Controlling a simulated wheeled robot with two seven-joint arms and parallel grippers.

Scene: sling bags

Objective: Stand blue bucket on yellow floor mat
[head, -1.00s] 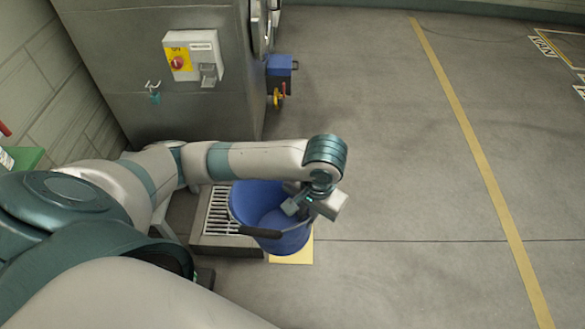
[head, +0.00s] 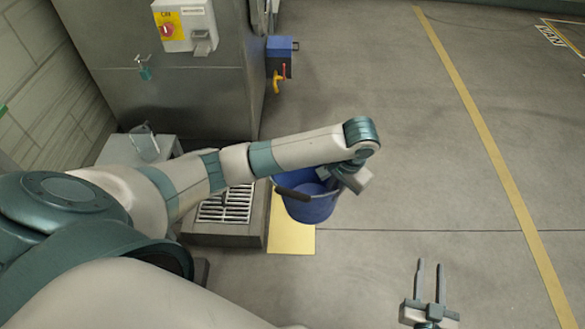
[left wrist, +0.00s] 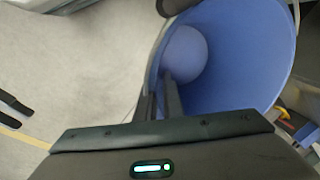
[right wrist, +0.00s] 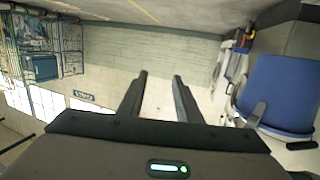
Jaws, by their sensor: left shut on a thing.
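The blue bucket (head: 314,209) hangs from my left gripper (head: 337,184), upright or nearly so, with its dark handle grip showing at its left. In the left wrist view the fingers are shut on the wall of the bucket (left wrist: 245,50); its inside is visible. The yellow floor mat (head: 290,239) lies flat beside the drain platform, partly hidden by the bucket and arm. In the head view the bucket overlaps the mat's right part and extends past its right edge. My right gripper (head: 430,265) is open and empty, lower right; the right wrist view also shows the bucket (right wrist: 275,95).
A low platform with a grated drain (head: 226,206) adjoins the mat on the left. A metal cabinet (head: 165,95) with a blue box and yellow tap (head: 279,82) stands behind. The grey floor to the right is clear, crossed by a yellow line (head: 480,150).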

